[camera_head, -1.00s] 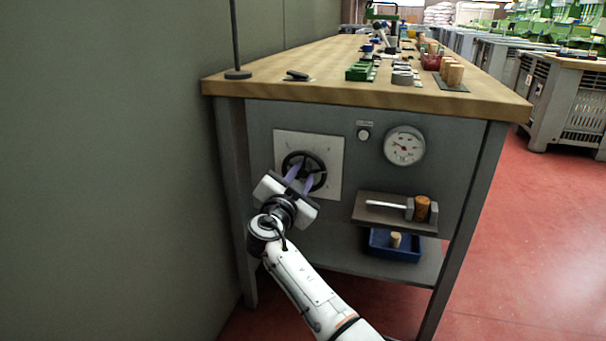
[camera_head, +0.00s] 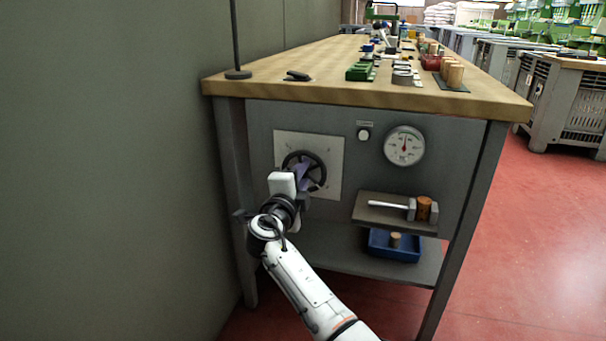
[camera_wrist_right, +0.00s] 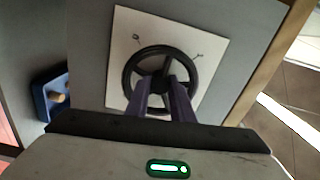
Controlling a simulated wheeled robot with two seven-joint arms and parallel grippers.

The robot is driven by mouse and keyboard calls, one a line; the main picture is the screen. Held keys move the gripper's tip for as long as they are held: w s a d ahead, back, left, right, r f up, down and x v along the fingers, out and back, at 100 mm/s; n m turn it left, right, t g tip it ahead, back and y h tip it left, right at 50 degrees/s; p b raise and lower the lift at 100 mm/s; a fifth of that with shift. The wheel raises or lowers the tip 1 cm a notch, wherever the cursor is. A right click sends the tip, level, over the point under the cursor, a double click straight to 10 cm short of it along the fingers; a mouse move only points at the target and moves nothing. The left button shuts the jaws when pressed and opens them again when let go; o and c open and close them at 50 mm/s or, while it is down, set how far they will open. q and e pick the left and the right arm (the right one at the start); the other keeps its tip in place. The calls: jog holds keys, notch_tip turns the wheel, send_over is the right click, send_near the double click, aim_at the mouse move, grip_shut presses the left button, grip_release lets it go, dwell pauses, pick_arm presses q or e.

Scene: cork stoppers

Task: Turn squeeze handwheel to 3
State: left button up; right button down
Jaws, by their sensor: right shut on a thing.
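The black handwheel (camera_head: 316,161) sits on a pale square plate (camera_head: 331,190) on the bench's end panel. My right gripper (camera_head: 303,178) is shut on the handwheel, its purple fingers reaching to the hub area. In the right wrist view the handwheel (camera_wrist_right: 190,62) shows with the fingers (camera_wrist_right: 162,92) closed at its middle. The round white dial gauge (camera_head: 404,146) is to the right; its red needle points about straight up. Its numbers are too small to read. The squeeze slide with a cork (camera_head: 424,208) stands on the small shelf. My left gripper is not in view.
A blue bin (camera_head: 380,246) with a cork in it sits below the small shelf (camera_head: 372,214). A small knob (camera_head: 364,134) is between plate and gauge. The wooden bench top (camera_head: 300,92) overhangs above, and a grey wall (camera_head: 110,170) stands close on the left.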

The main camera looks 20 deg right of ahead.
jog(key=shift+f+m, duration=0.1)
jog(key=shift+m, duration=0.5)
jog(key=c, duration=1.8)
grip_release()
